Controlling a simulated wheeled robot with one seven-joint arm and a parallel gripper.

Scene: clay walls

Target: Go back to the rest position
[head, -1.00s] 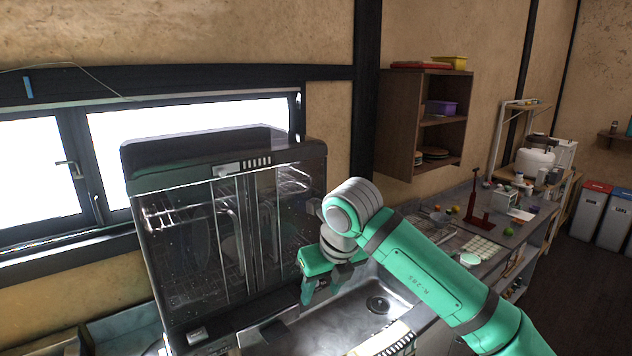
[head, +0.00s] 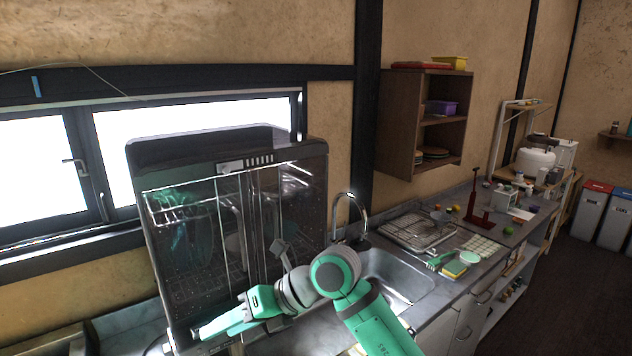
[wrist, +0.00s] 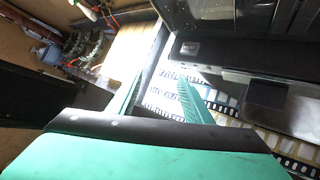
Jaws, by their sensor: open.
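My teal gripper (head: 205,332) is low in front of the dish dryer cabinet's lower left part, pointing left. In the wrist view its two teal fingers (wrist: 158,98) stand apart with nothing between them. My arm comes up from the bottom of the head view and bends at a grey joint in front of the dryer's right side. The dish dryer (head: 235,220) has a clear front with racks and some dishes behind it. Whether the gripper touches the dryer cannot be told.
A sink (head: 395,280) with a curved faucet (head: 350,212) lies right of the dryer. A wire drying rack (head: 418,232), a sponge (head: 455,269) and a green brush (head: 440,259) are on the counter. A wall shelf (head: 425,120) hangs above. The dark floor (head: 560,290) at right is clear.

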